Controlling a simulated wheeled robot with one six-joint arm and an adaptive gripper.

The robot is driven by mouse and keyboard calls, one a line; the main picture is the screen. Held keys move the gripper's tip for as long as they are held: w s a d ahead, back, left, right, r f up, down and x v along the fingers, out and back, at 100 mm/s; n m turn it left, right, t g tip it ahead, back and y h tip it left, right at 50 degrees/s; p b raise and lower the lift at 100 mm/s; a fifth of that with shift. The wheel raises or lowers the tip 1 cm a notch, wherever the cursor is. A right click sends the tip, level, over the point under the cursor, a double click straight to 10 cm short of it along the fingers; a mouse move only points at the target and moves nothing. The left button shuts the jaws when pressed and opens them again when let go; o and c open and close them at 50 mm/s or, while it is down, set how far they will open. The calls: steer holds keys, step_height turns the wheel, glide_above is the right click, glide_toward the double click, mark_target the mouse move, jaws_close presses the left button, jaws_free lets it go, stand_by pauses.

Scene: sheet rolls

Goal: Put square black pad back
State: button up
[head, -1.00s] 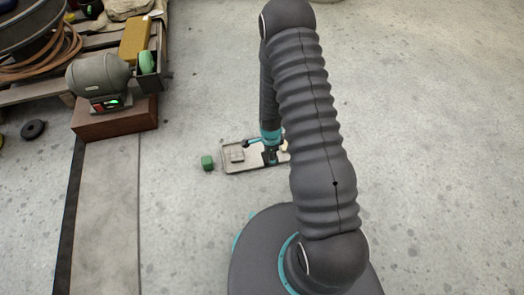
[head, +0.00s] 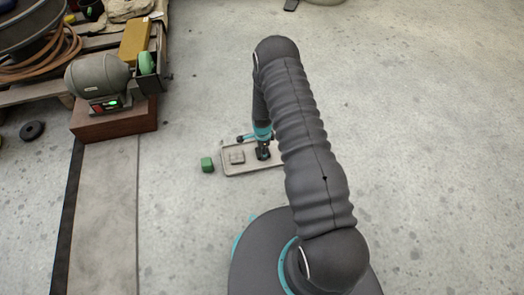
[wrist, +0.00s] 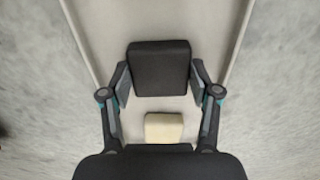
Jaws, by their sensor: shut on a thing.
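The square black pad (wrist: 159,68) is between the fingers of my gripper (wrist: 160,80) in the wrist view, and the gripper is shut on it. In the head view my gripper (head: 262,146) is over the grey tray (head: 228,173), with the dark pad (head: 263,154) at its tip. The pad's height above the tray is hard to tell. My arm hides the right part of the tray in the head view.
A grey square piece (head: 237,157) is on the tray, left of my gripper. A cream block (wrist: 164,127) shows below the pad in the wrist view. A grinder (head: 98,78) stands at the upper left.

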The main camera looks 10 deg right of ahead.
steer(key=o, duration=1.4)
steer(key=shift+f, duration=0.1)
steer(key=shift+o, duration=0.2)
step_height(320, 180, up, 30)
steer(key=n+t+p, duration=0.1)
steer(key=n, duration=0.3)
steer(key=s+r+n+t, duration=0.1)
steer(key=s+r+n, duration=0.15)
steer(key=r, duration=0.55)
steer(key=s+r+n+t, duration=0.15)
steer(key=s+r, duration=0.25)
steer(key=r, duration=0.4)
steer(key=s+r+n+t, duration=0.1)
steer(key=s+r+n, duration=0.4)
steer(key=s, duration=0.7)
steer(key=s+r+n+t, duration=0.1)
steer(key=s+r+n, duration=0.4)
steer(key=s+r, duration=0.4)
steer(key=shift+s, duration=1.5)
